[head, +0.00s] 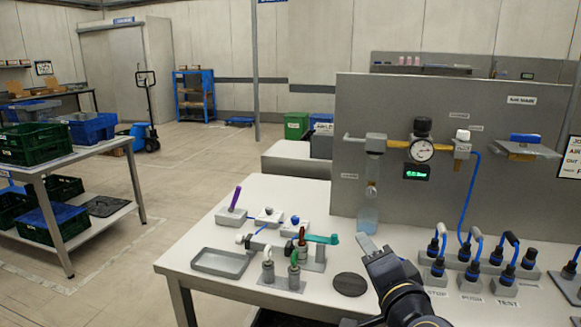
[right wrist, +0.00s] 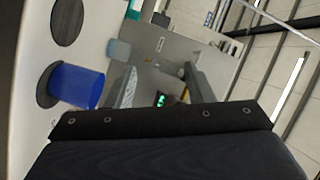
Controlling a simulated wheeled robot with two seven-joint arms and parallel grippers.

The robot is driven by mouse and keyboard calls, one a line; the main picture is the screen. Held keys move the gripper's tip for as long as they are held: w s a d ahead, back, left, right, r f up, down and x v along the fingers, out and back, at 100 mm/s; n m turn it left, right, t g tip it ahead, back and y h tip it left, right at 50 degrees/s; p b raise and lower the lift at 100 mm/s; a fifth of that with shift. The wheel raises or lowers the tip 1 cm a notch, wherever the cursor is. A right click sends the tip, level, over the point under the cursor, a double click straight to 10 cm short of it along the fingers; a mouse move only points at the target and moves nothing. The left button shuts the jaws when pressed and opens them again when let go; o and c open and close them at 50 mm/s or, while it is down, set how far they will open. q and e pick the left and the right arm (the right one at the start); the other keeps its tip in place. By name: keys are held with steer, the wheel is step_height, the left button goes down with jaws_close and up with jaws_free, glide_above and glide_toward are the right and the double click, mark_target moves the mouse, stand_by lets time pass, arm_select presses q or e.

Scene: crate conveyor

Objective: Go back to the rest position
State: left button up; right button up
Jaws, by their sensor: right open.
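My right gripper (head: 376,246) is open and empty above the front of the white workbench (head: 300,193). It points towards the grey upright panel (head: 380,110) and stands apart from it. In the right wrist view my own dark gripper body fills the bottom, with nothing seen between the fingers. A blue cylinder (right wrist: 80,87) stands on a dark disc there, clear of the fingers. My left gripper is not in view.
A dark round disc (head: 350,284) lies left of my right gripper. A grey tray (head: 220,262) and small fixtures with a teal lever (head: 322,239) are further left. A gauge (head: 421,150) is on the panel.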

steer(key=s+d+f+n+g+y, duration=0.1)
steer(key=s+d+f+n+g, duration=0.2)
steer(key=s+f, duration=0.4)
steer(key=s+d+f+n+g, duration=0.1)
steer(key=s+f+n+g, duration=0.3)
steer(key=s, duration=0.5)
steer(key=s+d+f+n+g+y, duration=0.1)
steer(key=s+d+f+n+g, duration=0.25)
steer(key=s+f, duration=0.35)
step_height(320, 180, up, 17)
steer(key=a+p, duration=0.1)
steer(key=p, duration=1.4)
steer(key=shift+s+f+g, duration=0.2)
steer(key=shift+s+g, duration=0.15)
steer(key=shift+s, duration=0.1)
